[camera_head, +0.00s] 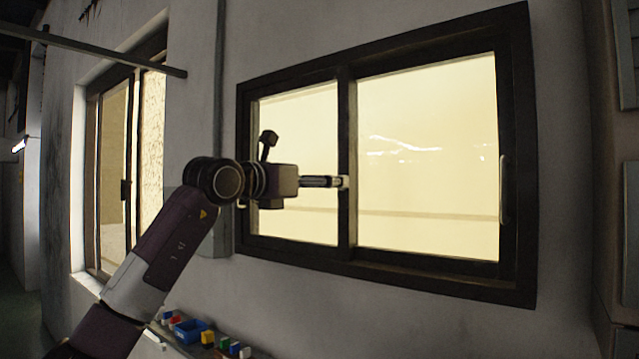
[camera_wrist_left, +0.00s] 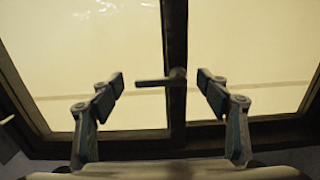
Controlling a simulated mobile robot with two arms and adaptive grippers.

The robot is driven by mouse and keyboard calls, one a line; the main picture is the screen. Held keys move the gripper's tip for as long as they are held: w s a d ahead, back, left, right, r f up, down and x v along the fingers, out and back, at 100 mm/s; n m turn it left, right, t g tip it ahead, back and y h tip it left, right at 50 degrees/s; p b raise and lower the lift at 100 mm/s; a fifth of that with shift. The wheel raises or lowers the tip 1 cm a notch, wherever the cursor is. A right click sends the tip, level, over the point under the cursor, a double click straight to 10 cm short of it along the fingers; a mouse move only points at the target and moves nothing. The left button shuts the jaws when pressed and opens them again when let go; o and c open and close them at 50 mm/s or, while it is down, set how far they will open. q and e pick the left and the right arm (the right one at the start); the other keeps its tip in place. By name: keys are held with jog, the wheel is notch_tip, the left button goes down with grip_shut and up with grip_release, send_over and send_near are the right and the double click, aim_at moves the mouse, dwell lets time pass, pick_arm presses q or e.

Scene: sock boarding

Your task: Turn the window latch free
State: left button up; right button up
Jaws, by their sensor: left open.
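The window (camera_head: 430,262) has a dark frame and two bright panes in the head view. Its central upright (camera_wrist_left: 174,35) runs down the middle of the left wrist view. The small dark latch (camera_wrist_left: 158,82) sits on this upright, its handle pointing sideways to the left. My left gripper (camera_wrist_left: 161,84) is open, with one finger on each side of the latch and a visible gap to both. In the head view my left gripper (camera_head: 335,182) reaches from the left to the central upright; the latch is not clearly visible there. My right gripper is not in view.
A blue bin (camera_head: 188,331) and several small coloured items lie on a ledge below the window. Another window (camera_head: 125,165) stands at the left. A dark bar (camera_head: 110,55) crosses the upper left.

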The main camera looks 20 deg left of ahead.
pick_arm(q)
jog(key=v, duration=1.2)
dwell(0.3)
